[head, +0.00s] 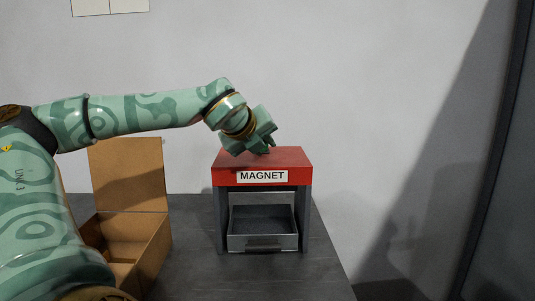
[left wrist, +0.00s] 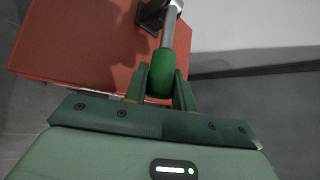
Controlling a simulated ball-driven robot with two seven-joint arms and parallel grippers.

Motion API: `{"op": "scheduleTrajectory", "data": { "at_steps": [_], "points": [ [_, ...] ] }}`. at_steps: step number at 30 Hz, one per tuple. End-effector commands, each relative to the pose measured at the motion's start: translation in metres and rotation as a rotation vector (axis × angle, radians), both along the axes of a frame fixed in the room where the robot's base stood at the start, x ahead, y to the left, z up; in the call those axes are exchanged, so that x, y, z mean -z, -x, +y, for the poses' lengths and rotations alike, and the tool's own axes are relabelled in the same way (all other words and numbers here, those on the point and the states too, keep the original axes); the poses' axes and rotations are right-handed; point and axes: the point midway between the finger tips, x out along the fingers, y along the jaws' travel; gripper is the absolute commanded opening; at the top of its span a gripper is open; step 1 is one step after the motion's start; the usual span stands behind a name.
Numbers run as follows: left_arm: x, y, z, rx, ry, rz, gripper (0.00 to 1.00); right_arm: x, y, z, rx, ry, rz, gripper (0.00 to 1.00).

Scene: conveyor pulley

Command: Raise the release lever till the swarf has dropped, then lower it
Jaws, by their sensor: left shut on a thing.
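The red-topped magnet stand (head: 262,175) with a "MAGNET" label stands on the dark table. A grey tray (head: 262,242) sits under it between the legs, and I see no swarf in it. My left gripper (head: 268,149) is over the stand's top. In the left wrist view the release lever shows as a grey rod with a green grip (left wrist: 161,72). My left gripper (left wrist: 160,82) is shut on that green grip, fingers on both sides. The lever's dark pivot bracket (left wrist: 152,14) is on the red top (left wrist: 75,50). In the head view the lever is mostly hidden by the gripper. My right gripper is not in view.
An open cardboard box (head: 128,235) with a raised flap stands left of the stand, partly behind my left arm. The dark table (head: 310,270) is clear to the right and front of the stand. A plain wall is behind.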

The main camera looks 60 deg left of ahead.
Motion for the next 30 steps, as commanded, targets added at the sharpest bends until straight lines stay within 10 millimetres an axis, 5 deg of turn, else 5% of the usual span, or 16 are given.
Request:
{"op": "scheduleTrajectory", "data": {
  "at_steps": [11,12,14,23,30],
  "points": [
    [0.004,0.000,-0.001,0.002,0.002,0.007,0.00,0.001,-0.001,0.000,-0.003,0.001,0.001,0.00],
    [0.004,0.000,-0.001,0.001,0.002,0.007,0.34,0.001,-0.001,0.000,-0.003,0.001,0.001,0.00],
    [0.003,0.000,-0.001,0.001,0.001,0.006,0.48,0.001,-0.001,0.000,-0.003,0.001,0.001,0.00],
    [0.000,0.001,-0.001,0.001,-0.001,0.002,0.48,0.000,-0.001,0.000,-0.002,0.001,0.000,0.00],
    [-0.025,0.028,-0.018,0.000,-0.004,-0.004,0.48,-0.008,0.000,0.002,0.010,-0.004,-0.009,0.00]
  ]
}}
